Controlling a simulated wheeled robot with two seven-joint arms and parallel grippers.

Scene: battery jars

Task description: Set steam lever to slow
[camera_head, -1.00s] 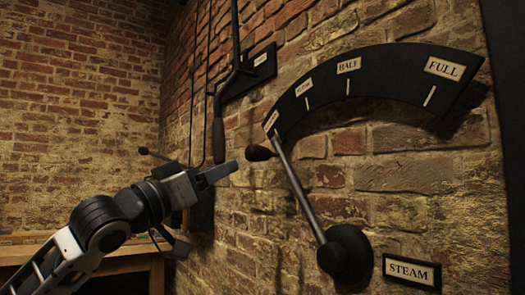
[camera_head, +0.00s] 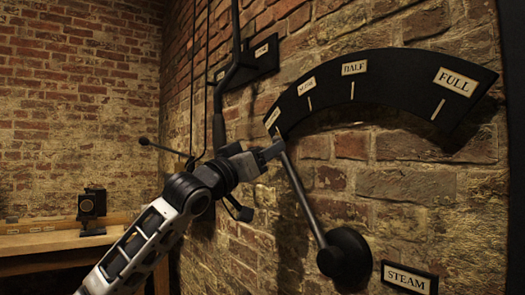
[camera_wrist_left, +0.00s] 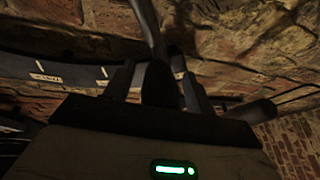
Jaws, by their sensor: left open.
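The steam lever (camera_head: 304,199) is a dark rod rising up and left from a round black pivot (camera_head: 343,256) on the brick wall. It lies at the leftmost label of the curved black scale (camera_head: 400,70). HALF (camera_head: 354,68) and FULL (camera_head: 455,81) are readable; the two labels left of HALF are too small to read surely. My left gripper (camera_head: 270,152) is open at the lever's upper end and hides its knob in the head view. In the left wrist view the dark knob (camera_wrist_left: 159,84) sits between the two spread fingers. My right gripper is not in view.
A STEAM plate (camera_head: 407,278) is fixed below the pivot. Another long dark lever (camera_head: 219,105) with its own plate is on the wall to the left. A wooden bench (camera_head: 50,240) with a small dark device (camera_head: 91,208) stands at the back left.

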